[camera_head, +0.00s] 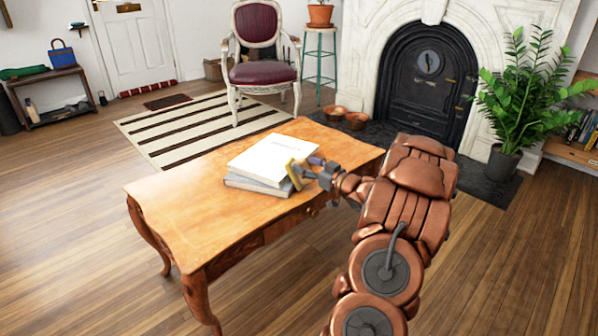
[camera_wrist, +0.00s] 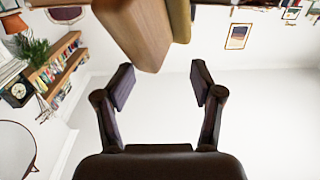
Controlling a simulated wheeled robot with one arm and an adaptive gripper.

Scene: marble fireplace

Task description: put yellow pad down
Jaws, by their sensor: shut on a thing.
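The yellow pad (camera_head: 293,174) is held at my gripper (camera_head: 313,172), at the right edge of the books on the wooden table (camera_head: 180,215). I cannot tell whether it touches the books. In the wrist view the pad (camera_wrist: 180,20) shows at the top as a yellow part against a brown, wood-like block (camera_wrist: 135,30). The gripper is shut on the pad; the exact contact is hard to see.
A white book (camera_head: 270,157) lies on a grey one (camera_head: 258,186) on the table. The table's left part is bare. A red chair (camera_head: 262,72) stands behind, a potted plant (camera_head: 515,95) and a black fireplace door (camera_head: 428,85) at the right.

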